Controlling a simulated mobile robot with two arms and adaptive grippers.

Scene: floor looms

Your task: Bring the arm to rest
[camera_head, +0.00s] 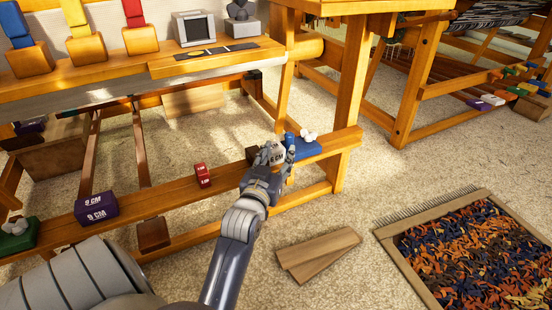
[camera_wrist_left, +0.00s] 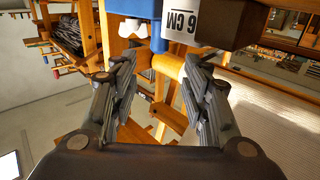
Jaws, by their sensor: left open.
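My left gripper (camera_head: 279,152) is at the front bench beam of the loom (camera_head: 345,140), at the end of my arm, which comes up from the bottom of the head view. In the left wrist view its two fingers (camera_wrist_left: 162,62) are spread apart with nothing held between them. A block with a white "6 CM" label (camera_wrist_left: 183,18) is just past the fingertips; I cannot tell whether they touch it. My right gripper is in neither view.
On the beam are a red block (camera_head: 202,174), a purple "9 CM" block (camera_head: 96,207) and a green block (camera_head: 18,235). Two wooden boards (camera_head: 318,254) and a framed tray of coloured scraps (camera_head: 470,255) lie on the carpet. Some carpet between them is clear.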

